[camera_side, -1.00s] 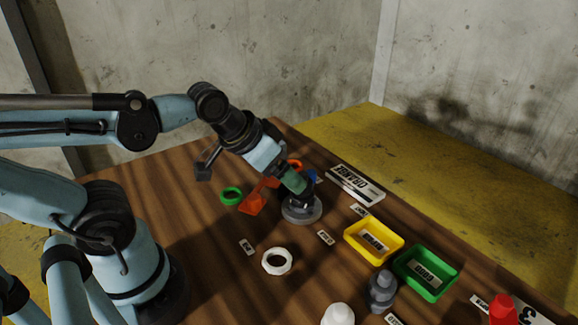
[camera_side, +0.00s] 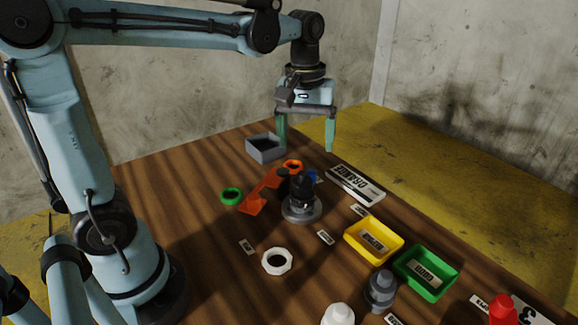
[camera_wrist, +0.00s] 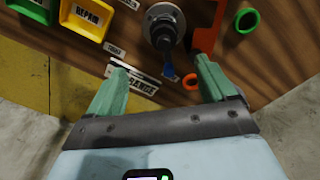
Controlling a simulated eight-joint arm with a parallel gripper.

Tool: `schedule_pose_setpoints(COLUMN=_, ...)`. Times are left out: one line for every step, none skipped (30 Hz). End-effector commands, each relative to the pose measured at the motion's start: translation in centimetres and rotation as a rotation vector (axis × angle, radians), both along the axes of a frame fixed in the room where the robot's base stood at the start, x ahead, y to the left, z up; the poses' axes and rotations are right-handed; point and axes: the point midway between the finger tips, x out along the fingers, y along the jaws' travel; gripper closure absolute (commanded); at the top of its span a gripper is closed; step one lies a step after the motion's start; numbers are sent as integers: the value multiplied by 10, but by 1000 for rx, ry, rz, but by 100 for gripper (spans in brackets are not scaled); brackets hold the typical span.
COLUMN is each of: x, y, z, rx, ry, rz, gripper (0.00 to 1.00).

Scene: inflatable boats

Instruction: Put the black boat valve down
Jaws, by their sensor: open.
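The black boat valve (camera_side: 303,187) appears to stand upright on a round grey base (camera_side: 302,211) near the middle of the table. In the wrist view the black part (camera_wrist: 166,46) shows at the top centre, over the grey base (camera_wrist: 152,16). My gripper (camera_side: 306,148) is open and empty, pointing down, above and behind the valve in the side view. Its green fingers (camera_wrist: 161,65) are wide apart in the wrist view, and neither touches the valve.
An orange bracket (camera_side: 251,208) lies left of the base, with a green ring (camera_side: 231,195) beyond it. A grey bin (camera_side: 262,147) stands behind. Yellow (camera_side: 352,246) and green (camera_side: 404,277) trays stand at right. A white ring (camera_side: 266,268) lies in front.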

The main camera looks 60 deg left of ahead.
Motion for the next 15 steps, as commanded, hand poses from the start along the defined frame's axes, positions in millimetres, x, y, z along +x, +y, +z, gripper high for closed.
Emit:
schedule_pose_setpoints(x=4, y=1, z=0, rx=-2, ry=20, rz=26, gripper=16)
schedule_pose_setpoints(x=5, y=1, z=0, rx=-3, ry=30, rz=39, gripper=16)
schedule_pose_setpoints(x=6, y=1, z=0, rx=-4, ry=40, rz=52, gripper=16)
schedule_pose_setpoints(x=7, y=2, z=0, rx=-4, ry=45, rz=59, gripper=16)
schedule_pose_setpoints(x=7, y=2, z=-1, rx=-4, ry=48, rz=64, gripper=16)
schedule_pose_setpoints(x=7, y=2, z=-3, rx=-4, ry=51, rz=68, gripper=16)
schedule_pose_setpoints(x=7, y=2, z=-6, rx=-4, ry=52, rz=69, gripper=16)
schedule_pose_setpoints(x=7, y=2, z=-9, rx=-5, ry=53, rz=70, gripper=16)
schedule_pose_setpoints(x=7, y=2, z=-14, rx=-4, ry=52, rz=70, gripper=16)
schedule_pose_setpoints(x=7, y=2, z=-18, rx=-4, ry=52, rz=69, gripper=16)
schedule_pose_setpoints(x=7, y=2, z=-23, rx=-4, ry=52, rz=69, gripper=16)
schedule_pose_setpoints(x=7, y=2, z=-29, rx=-5, ry=52, rz=68, gripper=16)
schedule_pose_setpoints(x=7, y=2, z=-34, rx=-4, ry=51, rz=68, gripper=16)
schedule_pose_setpoints(x=7, y=2, z=-38, rx=-4, ry=51, rz=68, gripper=16)
schedule_pose_setpoints(x=6, y=2, z=-44, rx=-4, ry=51, rz=67, gripper=16)
